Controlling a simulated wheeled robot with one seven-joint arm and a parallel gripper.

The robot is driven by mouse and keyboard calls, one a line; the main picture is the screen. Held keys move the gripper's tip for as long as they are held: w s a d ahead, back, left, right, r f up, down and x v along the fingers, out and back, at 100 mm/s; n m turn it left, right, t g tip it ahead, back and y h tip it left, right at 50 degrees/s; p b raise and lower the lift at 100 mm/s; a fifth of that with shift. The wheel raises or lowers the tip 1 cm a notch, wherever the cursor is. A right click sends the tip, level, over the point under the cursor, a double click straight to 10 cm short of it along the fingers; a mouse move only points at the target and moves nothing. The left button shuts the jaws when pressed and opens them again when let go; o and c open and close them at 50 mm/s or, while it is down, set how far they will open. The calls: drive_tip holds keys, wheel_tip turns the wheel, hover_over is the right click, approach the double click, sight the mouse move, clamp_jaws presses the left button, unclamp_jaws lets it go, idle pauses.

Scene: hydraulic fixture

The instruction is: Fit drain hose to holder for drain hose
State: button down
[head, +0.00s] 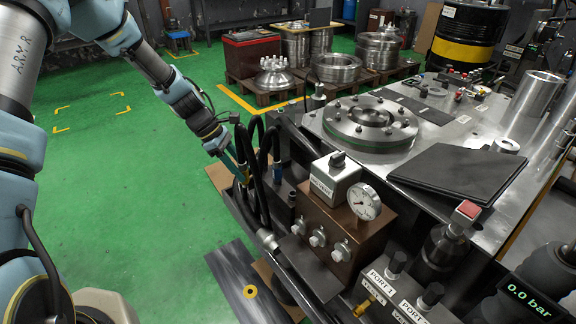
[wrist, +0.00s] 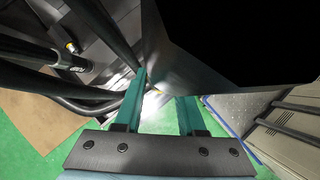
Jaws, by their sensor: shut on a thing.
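My gripper (head: 238,172) is at the left side of the fixture, its teal fingers among several black looped hoses (head: 262,195). I cannot single out the holder for the drain hose; fittings beside the hoses are partly covered by the hoses and fingers.
A brown block with a pressure gauge (head: 364,203) and a grey switch box (head: 334,177) stand right of the hoses. A round flanged plate (head: 370,122) lies on the metal table (head: 455,135). The green floor (head: 120,200) at left is clear.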

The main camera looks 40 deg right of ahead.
drive_tip(key=s+d+r+n+t+h+b, duration=0.1)
drive_tip(key=s+d+r+n, duration=0.1)
drive_tip(key=s+d, duration=0.6)
drive_tip(key=d+n, duration=0.1)
drive_tip(key=d, duration=0.2)
drive_tip(key=shift+s+d+r, duration=0.15)
drive_tip(key=shift+s+r, duration=0.05)
drive_tip(key=shift+r+p, duration=0.15)
drive_tip(key=shift+p, duration=0.15)
drive_tip(key=shift+f+b, duration=1.1)
drive_tip(key=shift+f, duration=1.3)
drive_tip(key=shift+f+b, duration=0.7)
drive_tip(key=shift+f, duration=0.9)
drive_tip(key=shift+c, duration=2.1)
unclamp_jaws()
drive_tip(key=v, duration=1)
drive_tip(key=shift+a+r, duration=0.2)
drive_tip(key=shift+r, duration=0.15)
